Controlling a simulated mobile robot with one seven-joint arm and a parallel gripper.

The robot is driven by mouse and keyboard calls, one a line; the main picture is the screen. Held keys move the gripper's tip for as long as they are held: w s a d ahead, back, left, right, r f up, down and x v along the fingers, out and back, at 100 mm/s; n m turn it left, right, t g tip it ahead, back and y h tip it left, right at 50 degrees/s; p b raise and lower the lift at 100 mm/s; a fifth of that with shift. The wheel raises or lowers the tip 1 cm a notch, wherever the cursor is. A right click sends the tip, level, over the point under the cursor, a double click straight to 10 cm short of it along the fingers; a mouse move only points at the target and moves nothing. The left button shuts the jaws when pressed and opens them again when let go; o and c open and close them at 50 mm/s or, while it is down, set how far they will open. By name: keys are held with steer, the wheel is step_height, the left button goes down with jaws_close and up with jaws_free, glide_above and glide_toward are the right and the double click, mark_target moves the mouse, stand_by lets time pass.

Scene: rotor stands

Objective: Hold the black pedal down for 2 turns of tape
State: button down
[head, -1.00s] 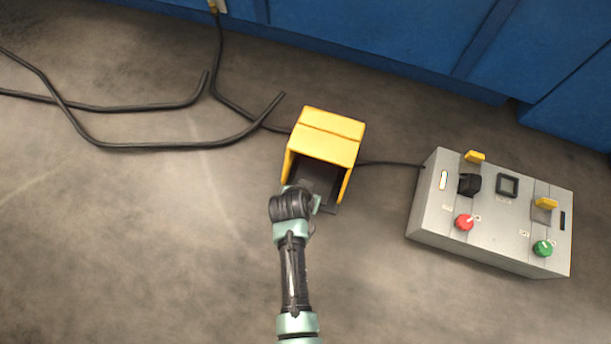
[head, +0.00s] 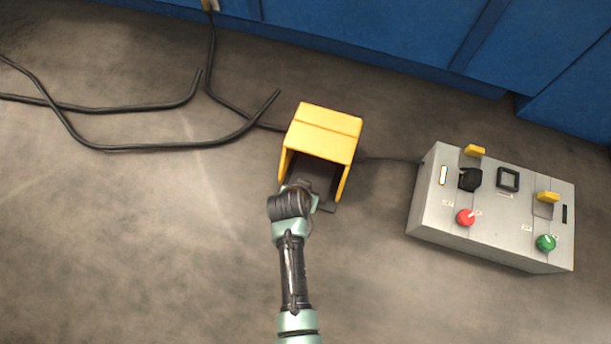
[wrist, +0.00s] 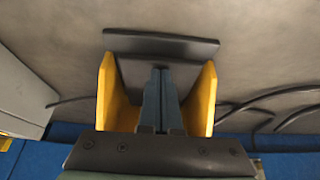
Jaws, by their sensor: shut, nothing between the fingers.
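The black pedal (head: 318,178) sits on the floor inside a yellow hood (head: 325,130) that is open toward me. In the wrist view, the hood's two yellow side walls (wrist: 207,100) stand left and right of my gripper (wrist: 160,72). The gripper is shut and empty, its fingertips together over the dark pedal plate (wrist: 133,75). I cannot tell whether the fingertips touch the pedal or how far down it is. In the head view my wrist hides the fingers and part of the pedal. No tape is seen.
A grey control box (head: 490,215) with a red knob (head: 465,217), a green knob (head: 545,243) and yellow switches stands to the right. Black cables (head: 150,149) lie on the floor at left. Blue cabinets (head: 400,30) line the back. The floor at front left is clear.

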steer(key=shift+f+b, duration=0.6)
steer(key=shift+f, duration=0.35)
steer(key=shift+s, duration=0.1)
stand_by(3.4)
step_height(320, 180, up, 6)
steer(key=p, duration=0.6)
steer(key=shift+r, duration=0.15)
